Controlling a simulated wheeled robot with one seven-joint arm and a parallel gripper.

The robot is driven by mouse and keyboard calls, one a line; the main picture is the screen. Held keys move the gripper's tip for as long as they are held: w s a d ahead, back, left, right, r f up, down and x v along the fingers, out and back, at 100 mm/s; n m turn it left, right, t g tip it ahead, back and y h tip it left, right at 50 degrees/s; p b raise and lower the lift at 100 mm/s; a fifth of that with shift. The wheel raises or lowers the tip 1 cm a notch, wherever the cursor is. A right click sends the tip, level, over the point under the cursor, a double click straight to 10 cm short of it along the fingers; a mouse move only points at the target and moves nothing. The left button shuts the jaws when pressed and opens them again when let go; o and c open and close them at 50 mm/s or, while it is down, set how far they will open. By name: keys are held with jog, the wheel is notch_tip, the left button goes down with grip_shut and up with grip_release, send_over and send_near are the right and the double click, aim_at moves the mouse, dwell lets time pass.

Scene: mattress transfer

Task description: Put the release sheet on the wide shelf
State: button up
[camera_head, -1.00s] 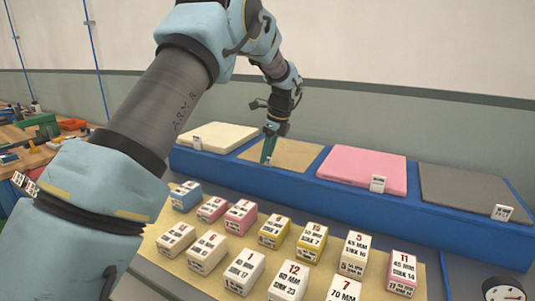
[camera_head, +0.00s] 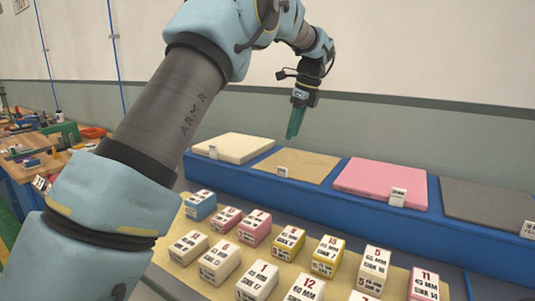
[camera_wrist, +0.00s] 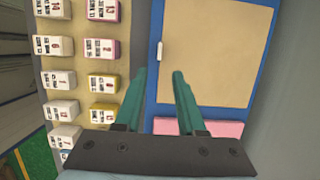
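A thin flat tan sheet (camera_head: 297,165), which looks like the release sheet, lies in a bay of the long blue shelf unit (camera_head: 305,197), between a cream slab and a pink slab. A small white tag (camera_head: 282,172) stands at its front edge. In the wrist view the tan sheet (camera_wrist: 218,50) lies flat below and beyond my fingers. My gripper (camera_head: 293,134) hangs above the shelf unit, its green fingers pointing down. In the wrist view the fingertips (camera_wrist: 168,73) are apart with nothing between them. I cannot tell which shelf is the wide one.
A cream slab (camera_head: 233,147), a pink slab (camera_head: 381,183) and a grey slab (camera_head: 490,208) lie in the other bays. Several labelled blocks stand in rows on a tan board (camera_head: 180,262) in front. A cluttered wooden bench (camera_head: 40,165) is at the left.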

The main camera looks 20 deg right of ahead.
jog(key=s+a+f+n+g+h, duration=0.1)
jog(key=a+f+n, duration=0.2)
jog(key=a+n, duration=0.65)
jog(key=a+f+n, duration=0.4)
jog(key=a, duration=1.1)
jog(key=s+a+f+n, duration=0.3)
jog(key=s+a+n, duration=0.4)
jog(key=s+a, duration=0.1)
jog(key=s+a+f+n+h, duration=0.1)
jog(key=s+a+f+n, duration=0.3)
jog(key=s+a+n, duration=0.2)
jog(key=shift+s+a+n, duration=0.35)
jog(key=shift+s+a, duration=0.8)
jog(key=shift+a, duration=0.1)
jog(key=shift+f, duration=0.1)
jog(key=shift+c, duration=0.3)
